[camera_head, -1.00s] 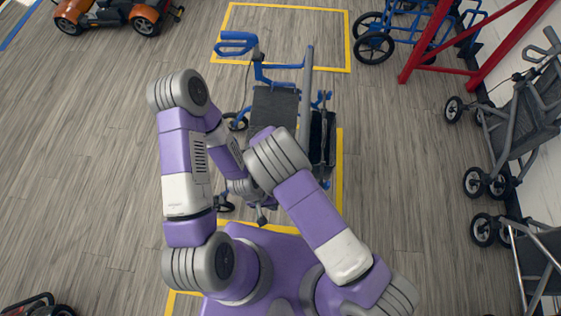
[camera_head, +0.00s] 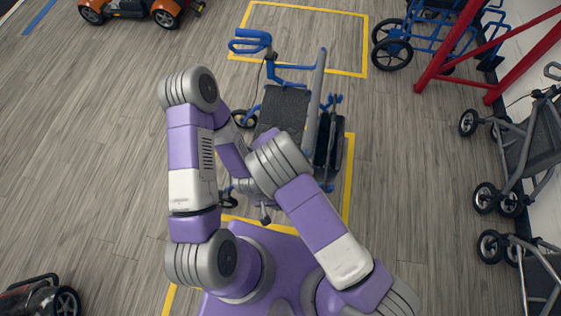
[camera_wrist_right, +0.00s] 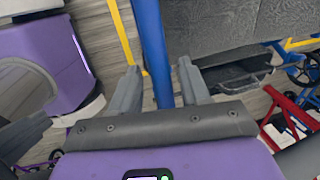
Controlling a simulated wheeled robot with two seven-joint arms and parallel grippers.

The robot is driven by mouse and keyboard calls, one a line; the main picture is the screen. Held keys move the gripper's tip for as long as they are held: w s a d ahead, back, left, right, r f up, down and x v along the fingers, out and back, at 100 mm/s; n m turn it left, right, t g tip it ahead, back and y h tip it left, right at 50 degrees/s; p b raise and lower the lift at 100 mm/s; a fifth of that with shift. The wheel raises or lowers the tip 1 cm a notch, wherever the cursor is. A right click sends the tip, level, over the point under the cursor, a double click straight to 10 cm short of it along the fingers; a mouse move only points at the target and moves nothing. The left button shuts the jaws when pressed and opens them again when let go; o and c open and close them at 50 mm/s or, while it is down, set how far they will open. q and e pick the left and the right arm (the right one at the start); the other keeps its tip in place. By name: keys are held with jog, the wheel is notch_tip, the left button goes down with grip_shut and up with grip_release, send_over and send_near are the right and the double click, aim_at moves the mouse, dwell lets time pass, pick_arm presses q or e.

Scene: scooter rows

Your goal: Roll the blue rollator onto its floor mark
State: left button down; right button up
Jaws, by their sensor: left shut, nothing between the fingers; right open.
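The blue rollator (camera_head: 283,107) stands upright ahead of me in the head view, with a dark seat and a blue loop handle. Its lower part is hidden by my arms. One yellow floor outline (camera_head: 350,180) lies around its near part; another (camera_head: 312,67) lies beyond it, close to the loop handle. I cannot tell which is its mark. My left gripper (camera_head: 265,215) is shut and empty, low by the rollator's near side. My right gripper (camera_wrist_right: 160,88) is open in the right wrist view, with a blue tube (camera_wrist_right: 151,45) of the rollator passing between its fingers.
A red post frame (camera_head: 448,45) and a blue wheeled chair (camera_head: 425,35) stand at the upper right. Grey rollators (camera_head: 535,135) line the right wall. An orange scooter (camera_head: 130,10) is at the upper left, a dark one (camera_head: 40,298) at the lower left. The left floor is clear.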

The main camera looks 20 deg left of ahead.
notch_tip(320, 180, up, 8)
jog(key=s+p, duration=0.1)
jog(key=p, duration=0.1)
jog(key=shift+s+f, duration=0.2)
jog(key=shift+f, duration=0.05)
jog(key=shift+d, duration=0.1)
dwell(0.4)
